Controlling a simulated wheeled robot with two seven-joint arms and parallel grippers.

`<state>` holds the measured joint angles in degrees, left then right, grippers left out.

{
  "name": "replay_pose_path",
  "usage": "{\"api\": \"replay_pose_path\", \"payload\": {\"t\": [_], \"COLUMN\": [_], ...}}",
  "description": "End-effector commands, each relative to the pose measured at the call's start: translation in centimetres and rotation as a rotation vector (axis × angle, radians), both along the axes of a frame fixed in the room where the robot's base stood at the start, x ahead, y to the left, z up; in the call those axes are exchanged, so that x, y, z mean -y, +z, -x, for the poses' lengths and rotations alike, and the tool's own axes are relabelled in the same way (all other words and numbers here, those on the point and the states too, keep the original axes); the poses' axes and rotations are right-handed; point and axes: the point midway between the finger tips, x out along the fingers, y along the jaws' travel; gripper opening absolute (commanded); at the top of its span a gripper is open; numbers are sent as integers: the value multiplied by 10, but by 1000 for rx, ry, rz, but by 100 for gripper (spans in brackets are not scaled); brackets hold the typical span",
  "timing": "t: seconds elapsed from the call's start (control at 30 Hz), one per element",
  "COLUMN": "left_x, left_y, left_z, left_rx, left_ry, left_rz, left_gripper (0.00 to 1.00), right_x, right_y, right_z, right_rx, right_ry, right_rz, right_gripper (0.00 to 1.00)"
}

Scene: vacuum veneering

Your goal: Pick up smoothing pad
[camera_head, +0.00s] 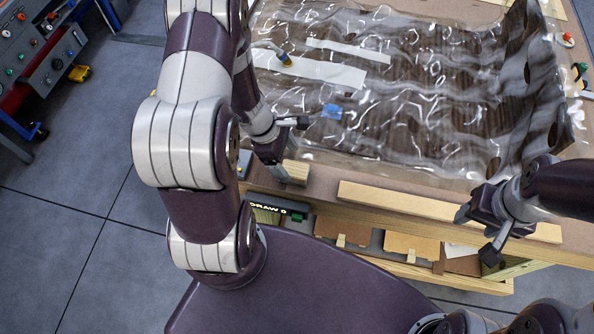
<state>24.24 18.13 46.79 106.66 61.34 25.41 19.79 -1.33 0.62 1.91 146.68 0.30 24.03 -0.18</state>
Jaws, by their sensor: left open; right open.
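A small pale wooden block (297,171), which may be the smoothing pad, sits at the near left edge of the workbench. My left gripper (291,150) is open right at this block. One finger lies close to the block's left side and hides part of it; I cannot tell whether they touch. My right gripper (478,233) is open and empty over the bench's front edge at the right, well apart from the block.
A clear, wrinkled plastic sheet (420,90) covers dark veneer on the bench, with white strips (325,71) and a blue patch (332,111). A long wooden batten (395,200) lies along the front edge. An open drawer (375,240) holds flat pieces below. A control cart (45,60) stands far left.

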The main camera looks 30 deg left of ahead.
Motion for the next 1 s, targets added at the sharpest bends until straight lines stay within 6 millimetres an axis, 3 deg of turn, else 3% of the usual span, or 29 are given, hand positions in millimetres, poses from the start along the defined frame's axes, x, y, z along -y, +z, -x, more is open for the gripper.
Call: {"api": "replay_pose_path", "payload": {"t": [0.3,0.53,0.57,0.73,1.0], "left_x": [19,21,21,21,20], "left_y": [-47,-50,-50,-50,-49], "left_z": [-2,-3,-3,-3,-3], "left_rx": [0,1,1,1,1], "left_ry": [-3,-2,-3,-3,-4], "left_rz": [-1,-1,-1,-1,-1], "left_gripper": [84,84,81,27,27], "right_x": [0,0,0,0,0], "right_y": [3,3,3,3,3], "right_z": [0,0,0,0,0], "right_rx": [0,0,0,0,0], "right_ry": [0,0,0,0,0], "right_rz": [0,0,0,0,0], "right_gripper": [53,53,53,53,53]}}
